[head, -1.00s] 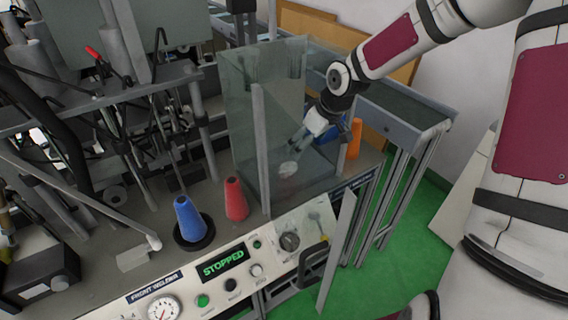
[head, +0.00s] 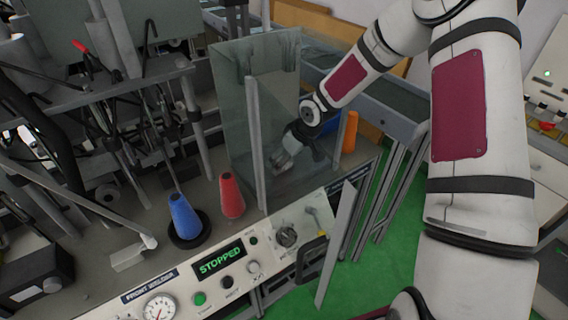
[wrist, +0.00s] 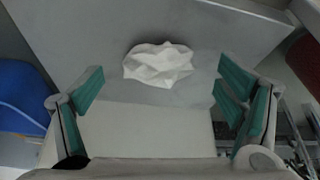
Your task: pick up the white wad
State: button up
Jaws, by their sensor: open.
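The white wad (wrist: 158,63) is a small crumpled lump. In the wrist view it lies on a flat grey surface, a little beyond and between the two green-padded fingers. My gripper (wrist: 160,92) is open, with a finger to each side and nothing between the pads. In the head view my gripper (head: 279,161) reaches down inside the clear-walled guard (head: 238,110) from the right. It covers the spot where the wad lies, so I cannot make the wad out clearly there.
A red cone (head: 231,196) and a blue cone (head: 184,217) stand left of the guard. The control panel (head: 240,268) reads STOPPED. Dense machine arms fill the left side.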

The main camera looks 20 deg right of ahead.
jog(key=shift+x, duration=1)
jog(key=c, duration=0.8)
jog(key=shift+r, duration=0.15)
jog(key=shift+c, duration=0.2)
